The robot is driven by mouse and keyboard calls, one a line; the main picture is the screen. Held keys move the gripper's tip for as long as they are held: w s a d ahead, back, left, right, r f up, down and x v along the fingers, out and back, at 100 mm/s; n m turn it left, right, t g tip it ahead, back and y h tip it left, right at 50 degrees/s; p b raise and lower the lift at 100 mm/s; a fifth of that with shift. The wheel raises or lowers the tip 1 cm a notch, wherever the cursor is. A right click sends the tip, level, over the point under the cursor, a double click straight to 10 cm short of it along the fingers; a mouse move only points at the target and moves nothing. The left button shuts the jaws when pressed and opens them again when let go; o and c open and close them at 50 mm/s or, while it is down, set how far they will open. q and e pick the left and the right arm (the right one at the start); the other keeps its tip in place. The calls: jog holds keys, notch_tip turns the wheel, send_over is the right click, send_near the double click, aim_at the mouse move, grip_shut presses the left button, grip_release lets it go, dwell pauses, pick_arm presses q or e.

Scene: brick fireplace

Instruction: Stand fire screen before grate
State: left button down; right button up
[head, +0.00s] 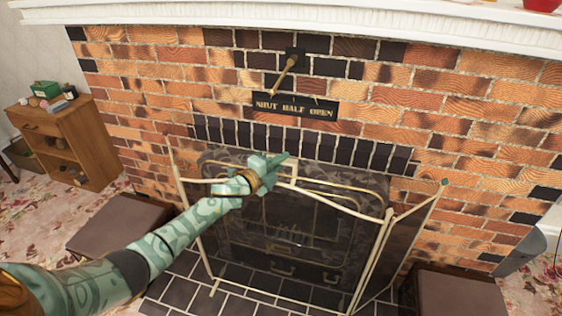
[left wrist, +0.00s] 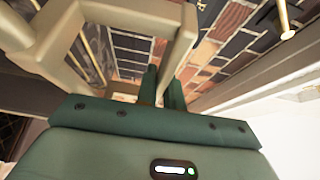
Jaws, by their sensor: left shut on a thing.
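The fire screen (head: 342,206) stands in front of the fireplace opening, with a cream-gold frame, dark see-through mesh and side panels angled outward. My left gripper (head: 272,168) is at the top middle of the screen, shut on its handle. In the left wrist view the cream handle bars (left wrist: 181,48) pass between the dark green fingers (left wrist: 162,88). The grate shows only dimly through the mesh, so its details are hard to make out. Whether the screen's feet touch the hearth is hard to tell. My right gripper is in neither view.
A dark tiled hearth (head: 240,301) lies below the screen, with padded boxes at its left (head: 115,224) and right (head: 455,296). A brass lever (head: 285,75) sits above a "SHUT HALF OPEN" plate (head: 295,106). A wooden cabinet (head: 75,140) stands left; a white mantel (head: 330,22) runs above.

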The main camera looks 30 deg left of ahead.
pick_arm(q)
jog(key=shift+r, duration=0.35)
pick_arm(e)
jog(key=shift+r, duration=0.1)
pick_arm(q)
jog(key=c, duration=1.5)
grip_release()
jog(key=o, duration=0.4)
jog(key=shift+s+f, duration=0.1)
jog(key=shift+f, duration=0.3)
jog(key=shift+s+r, duration=0.1)
jog(key=shift+r, duration=0.05)
jog(key=shift+p+v, duration=2.25)
jog(key=shift+v, duration=3.15)
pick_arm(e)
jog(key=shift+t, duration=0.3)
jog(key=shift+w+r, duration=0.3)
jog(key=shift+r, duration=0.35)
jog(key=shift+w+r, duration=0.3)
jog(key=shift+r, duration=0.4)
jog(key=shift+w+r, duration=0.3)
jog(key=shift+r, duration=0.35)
